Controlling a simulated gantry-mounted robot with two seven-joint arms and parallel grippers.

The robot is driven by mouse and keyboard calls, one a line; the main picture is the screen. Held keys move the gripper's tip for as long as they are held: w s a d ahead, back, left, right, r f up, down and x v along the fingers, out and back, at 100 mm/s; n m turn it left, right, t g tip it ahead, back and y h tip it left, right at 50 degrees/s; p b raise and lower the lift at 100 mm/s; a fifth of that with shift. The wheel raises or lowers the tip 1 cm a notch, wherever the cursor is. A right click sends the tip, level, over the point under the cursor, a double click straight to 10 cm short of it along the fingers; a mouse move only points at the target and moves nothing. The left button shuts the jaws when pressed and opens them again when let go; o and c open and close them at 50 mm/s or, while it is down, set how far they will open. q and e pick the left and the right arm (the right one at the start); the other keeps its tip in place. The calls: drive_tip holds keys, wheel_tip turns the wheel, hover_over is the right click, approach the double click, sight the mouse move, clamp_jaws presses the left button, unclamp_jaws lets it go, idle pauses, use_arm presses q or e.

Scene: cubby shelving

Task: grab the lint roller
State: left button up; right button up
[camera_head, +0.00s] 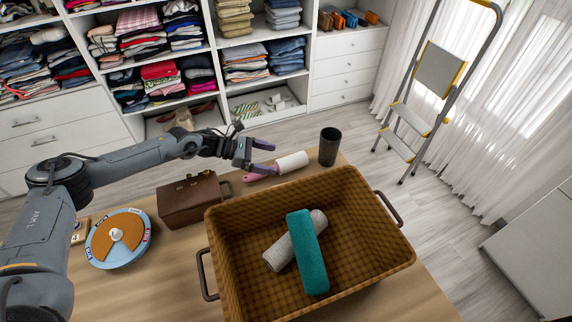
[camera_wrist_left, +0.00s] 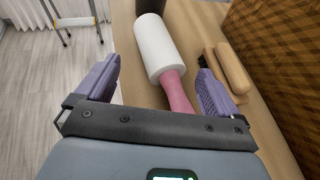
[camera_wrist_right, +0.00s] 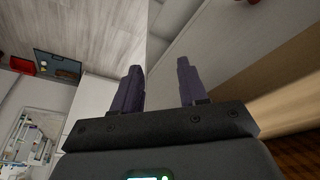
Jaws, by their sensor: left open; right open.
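The lint roller (camera_head: 291,163) lies on the wooden table behind the basket in the head view, its white roll to the right and its pink handle to the left. My left gripper (camera_head: 264,157) is open above the handle end. In the left wrist view, the lint roller (camera_wrist_left: 159,48) lies between the spread purple fingers of the left gripper (camera_wrist_left: 160,72), with the pink handle toward the palm; the handle's near end is hidden by the gripper body. My right gripper (camera_wrist_right: 160,75) is open and empty in the right wrist view, away from the roller.
A brown woven basket (camera_head: 228,220) holding a grey roll (camera_head: 282,254) and a teal roll (camera_head: 307,252) fills the table's middle. A dark cup (camera_head: 329,147) stands beyond the roller. A wooden brush (camera_wrist_left: 232,70) lies right beside it. A brown case (camera_head: 190,200) sits left.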

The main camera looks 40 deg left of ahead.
sight(276, 161)
use_arm(q)
drive_tip(key=x, duration=0.4)
drive_tip(key=shift+s+d+f, duration=0.1)
drive_tip(key=shift+d+f, duration=0.05)
drive_tip(key=shift+d, duration=0.1)
drive_tip(key=shift+c, duration=0.3)
drive_tip(key=c, duration=1.1)
